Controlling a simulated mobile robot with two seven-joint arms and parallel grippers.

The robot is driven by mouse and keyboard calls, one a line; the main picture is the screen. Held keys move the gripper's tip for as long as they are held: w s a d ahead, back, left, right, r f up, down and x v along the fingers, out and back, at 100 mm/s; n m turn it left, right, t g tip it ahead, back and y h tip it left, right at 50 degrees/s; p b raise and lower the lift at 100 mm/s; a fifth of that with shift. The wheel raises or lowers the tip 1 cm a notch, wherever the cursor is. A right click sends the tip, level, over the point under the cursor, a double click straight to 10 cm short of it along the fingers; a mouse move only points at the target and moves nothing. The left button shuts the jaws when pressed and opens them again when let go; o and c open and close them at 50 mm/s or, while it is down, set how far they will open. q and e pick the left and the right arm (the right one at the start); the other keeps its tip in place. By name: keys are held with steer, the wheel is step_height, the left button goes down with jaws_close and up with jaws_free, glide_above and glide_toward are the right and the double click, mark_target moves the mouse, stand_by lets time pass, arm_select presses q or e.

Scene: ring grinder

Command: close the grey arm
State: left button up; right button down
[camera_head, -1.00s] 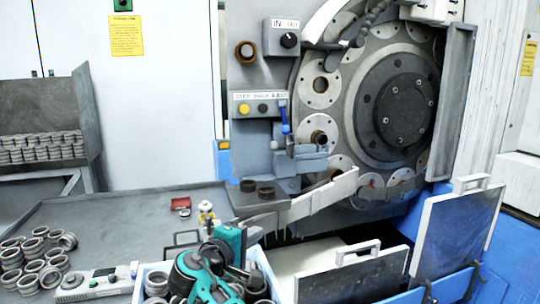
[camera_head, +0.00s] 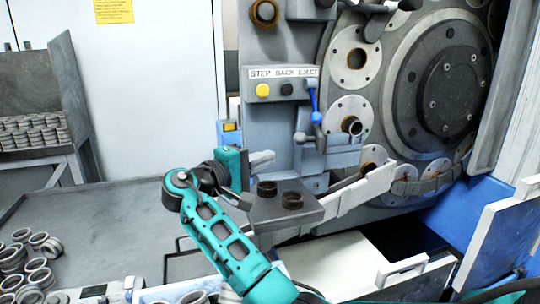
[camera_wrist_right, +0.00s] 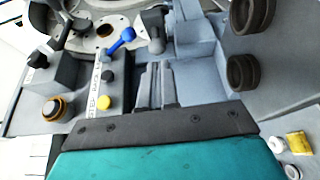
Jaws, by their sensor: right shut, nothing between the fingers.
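My right gripper (camera_head: 265,157) is shut and empty, pointing right, just left of the grey block mechanism (camera_head: 328,155) below the blue lever (camera_head: 312,100). A gap shows between them in the head view. In the right wrist view, the shut grey fingers (camera_wrist_right: 156,85) lie below the blue lever (camera_wrist_right: 122,41). A dark grey arm-like part (camera_head: 376,20) crosses the top of the ring wheel. I cannot tell which grey part is the named arm, or whether it is open. My left gripper is not in view.
Two dark rings (camera_head: 267,188) stand on a small grey ledge (camera_head: 300,212) beneath the panel. Yellow and black buttons (camera_head: 262,90) are above. A pale chute (camera_head: 367,190) slopes along the wheel. Loose metal rings (camera_head: 38,272) lie at left; the middle table (camera_head: 110,215) is mostly clear.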

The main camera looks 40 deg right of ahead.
glide_toward(316, 145)
steer(key=w+d, duration=0.2)
steer(key=d, duration=0.1)
steer(key=s+d+p, duration=0.1)
steer(key=shift+s+d+r+p, duration=0.1)
steer(key=shift+s+d+p, duration=0.1)
steer(key=shift+d+p, duration=0.1)
steer(key=shift+s+d, duration=0.2)
steer(key=shift+d, duration=0.1)
